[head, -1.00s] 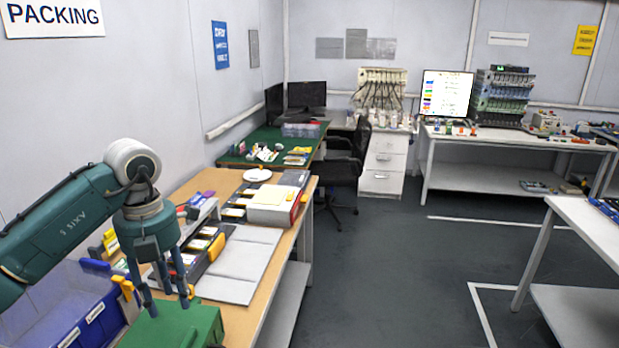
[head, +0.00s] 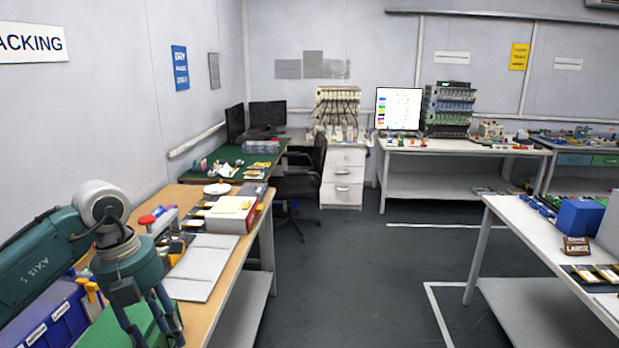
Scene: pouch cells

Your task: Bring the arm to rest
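My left arm comes in from the left in the head view, teal with a pale grey wrist joint. Its gripper (head: 158,322) hangs fingers down above or in front of a green box (head: 112,330) at the near end of the wooden packing table (head: 216,300). The fingers look spread apart, and nothing shows between them. The fingertips are close to the lower edge of the picture. Whether they touch the green box cannot be told. My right gripper is not in view.
Blue bins (head: 50,318) stand at the lower left. A grey mat (head: 203,262) and a white-and-red box (head: 231,213) lie on the packing table. A black chair (head: 303,182) stands beyond it. A white table (head: 520,235) is at the right. The floor between (head: 365,275) is clear.

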